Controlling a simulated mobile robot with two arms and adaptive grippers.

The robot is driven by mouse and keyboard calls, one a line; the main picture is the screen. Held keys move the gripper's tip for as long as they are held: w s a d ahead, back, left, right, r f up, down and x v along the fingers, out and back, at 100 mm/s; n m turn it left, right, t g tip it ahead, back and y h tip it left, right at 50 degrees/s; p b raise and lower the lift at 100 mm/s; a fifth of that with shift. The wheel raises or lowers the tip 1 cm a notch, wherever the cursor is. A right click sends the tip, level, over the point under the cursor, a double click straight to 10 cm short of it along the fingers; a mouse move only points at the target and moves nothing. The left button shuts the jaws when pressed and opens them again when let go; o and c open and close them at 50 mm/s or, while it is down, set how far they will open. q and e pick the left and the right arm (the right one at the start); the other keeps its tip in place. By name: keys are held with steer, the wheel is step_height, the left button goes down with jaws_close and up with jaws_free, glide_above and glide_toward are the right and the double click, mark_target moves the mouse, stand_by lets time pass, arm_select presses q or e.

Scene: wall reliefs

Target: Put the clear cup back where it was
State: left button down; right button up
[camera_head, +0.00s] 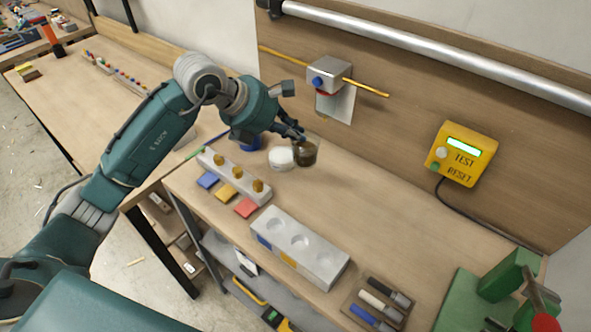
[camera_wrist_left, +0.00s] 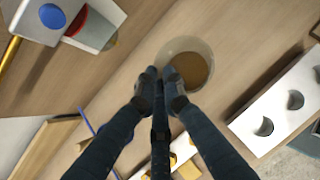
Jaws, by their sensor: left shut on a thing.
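I cannot tell whether the cup touches the bench. My right gripper is out of view.
A grey block (camera_head: 322,269) with three round recesses lies nearer on the bench (camera_head: 385,235). A rack (camera_head: 211,160) with brass pieces stands left, with coloured squares before it. A metal box (camera_head: 330,73) and a yellow TEST/RESET box (camera_head: 460,153) are on the wall. Bench right of the cup is clear.

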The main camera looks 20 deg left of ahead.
mark_target(296, 157)
arm_select(q)
steer(key=f, duration=0.2)
steer(key=f+p, duration=0.1)
steer(key=f, duration=0.4)
steer(key=shift+s+d, duration=0.1)
steer(key=shift+d, duration=0.15)
steer(key=shift+f+p, duration=0.3)
steer(key=shift+f, duration=0.1)
step_height(296, 157, down, 4)
steer(key=shift+a+f+p, duration=0.1)
steer(key=shift+p, duration=0.45)
steer(key=shift+f, duration=0.2)
steer(key=c, duration=2.3)
jaws_free()
steer(key=shift+f, duration=0.1)
steer(key=o, duration=0.4)
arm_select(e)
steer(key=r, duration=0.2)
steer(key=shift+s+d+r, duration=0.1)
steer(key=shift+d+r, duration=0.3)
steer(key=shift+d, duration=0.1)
